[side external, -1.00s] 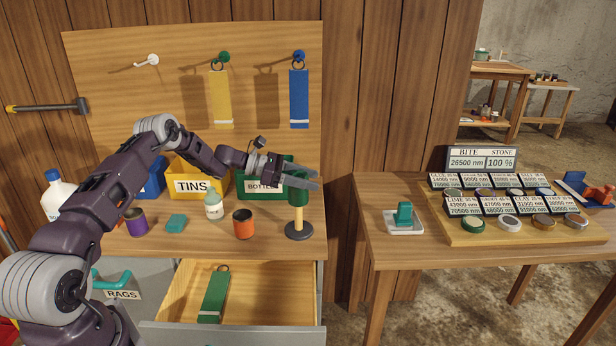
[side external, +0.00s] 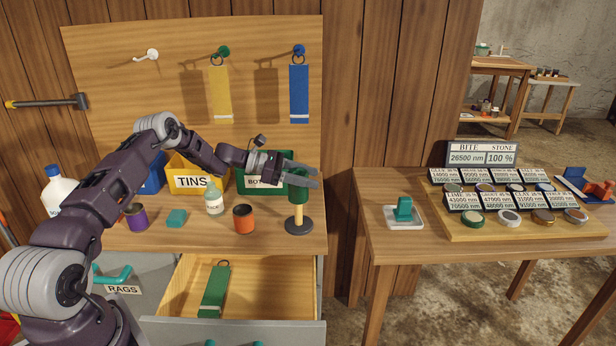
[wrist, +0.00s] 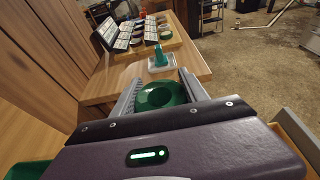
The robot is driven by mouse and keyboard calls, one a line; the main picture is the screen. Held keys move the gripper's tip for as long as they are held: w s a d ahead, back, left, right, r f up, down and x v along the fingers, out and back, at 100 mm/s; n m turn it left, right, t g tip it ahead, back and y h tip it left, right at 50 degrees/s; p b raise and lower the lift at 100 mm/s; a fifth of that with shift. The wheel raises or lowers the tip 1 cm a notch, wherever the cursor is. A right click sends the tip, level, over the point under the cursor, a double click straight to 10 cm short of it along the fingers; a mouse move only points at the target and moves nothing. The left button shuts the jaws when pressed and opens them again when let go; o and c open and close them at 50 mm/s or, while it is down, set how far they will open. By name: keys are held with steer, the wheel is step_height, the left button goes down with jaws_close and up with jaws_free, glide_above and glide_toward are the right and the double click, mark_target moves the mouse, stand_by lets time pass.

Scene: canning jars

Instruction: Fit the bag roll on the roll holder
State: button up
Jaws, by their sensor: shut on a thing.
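The bag roll (side external: 298,192) is a green cylinder held upright between the two fingers of my gripper (side external: 314,176). In the wrist view, the bag roll (wrist: 160,95) sits between the grey fingers, with its round centre facing up. The roll holder (side external: 298,226) has a dark round base and a yellow post. The lower part of the post shows directly under the roll, in line with it. The roll is clear of the base. The upper post is hidden, so I cannot tell how far it is inside the roll.
An orange-red cup (side external: 244,219), a small white bottle (side external: 214,198) and a green bin (side external: 262,181) stand close by on the bench. An open drawer (side external: 245,270) lies below. The side table (side external: 385,240) is across a gap to the right.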

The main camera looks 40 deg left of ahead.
steer(key=shift+f, duration=0.25)
steer(key=shift+f, duration=0.55)
steer(key=shift+f, duration=0.25)
steer(key=shift+f, duration=0.35)
steer(key=shift+f, duration=0.1)
steer(key=shift+f, duration=1.4)
steer(key=shift+f, duration=0.2)
stand_by(0.3)
steer(key=shift+f, duration=0.5)
steer(key=shift+f, duration=0.15)
